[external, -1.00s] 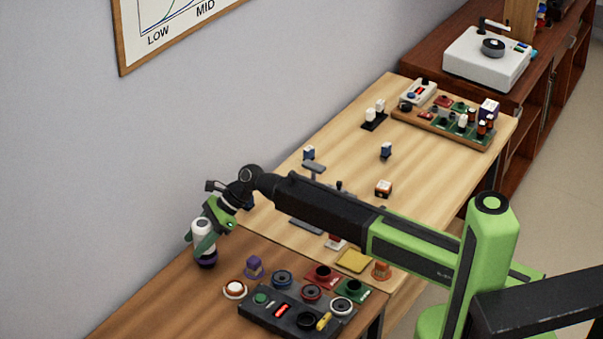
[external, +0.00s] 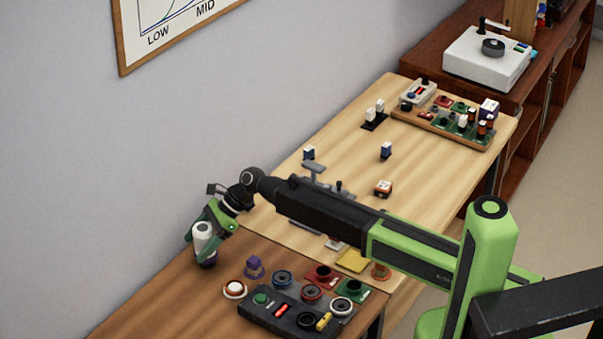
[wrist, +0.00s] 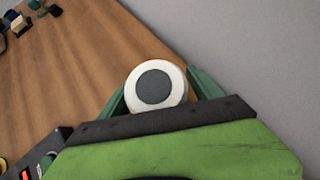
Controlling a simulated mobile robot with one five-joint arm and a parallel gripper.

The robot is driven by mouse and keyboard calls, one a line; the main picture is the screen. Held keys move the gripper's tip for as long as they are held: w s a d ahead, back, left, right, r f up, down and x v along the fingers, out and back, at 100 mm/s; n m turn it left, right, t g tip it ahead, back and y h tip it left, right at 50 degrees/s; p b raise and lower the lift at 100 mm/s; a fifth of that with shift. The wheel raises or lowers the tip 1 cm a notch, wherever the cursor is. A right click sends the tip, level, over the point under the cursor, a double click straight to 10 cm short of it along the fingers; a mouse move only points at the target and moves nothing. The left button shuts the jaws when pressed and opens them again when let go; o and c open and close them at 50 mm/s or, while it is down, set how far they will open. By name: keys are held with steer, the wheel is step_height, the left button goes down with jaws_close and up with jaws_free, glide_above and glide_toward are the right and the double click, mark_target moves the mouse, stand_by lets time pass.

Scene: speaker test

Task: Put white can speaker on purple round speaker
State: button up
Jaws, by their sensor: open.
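My gripper (external: 203,246) is open around the can, with a green finger on either side. In the wrist view the can's white round top with a dark grey disc (wrist: 155,87) lies between the fingers.
Several round drivers sit behind the box. The wall is close on the left. Bare wood lies in front.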

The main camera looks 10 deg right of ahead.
mark_target(212, 227)
steer(key=p+v, duration=0.7)
steer(key=v, duration=0.4)
steer(key=shift+d+r, duration=0.25)
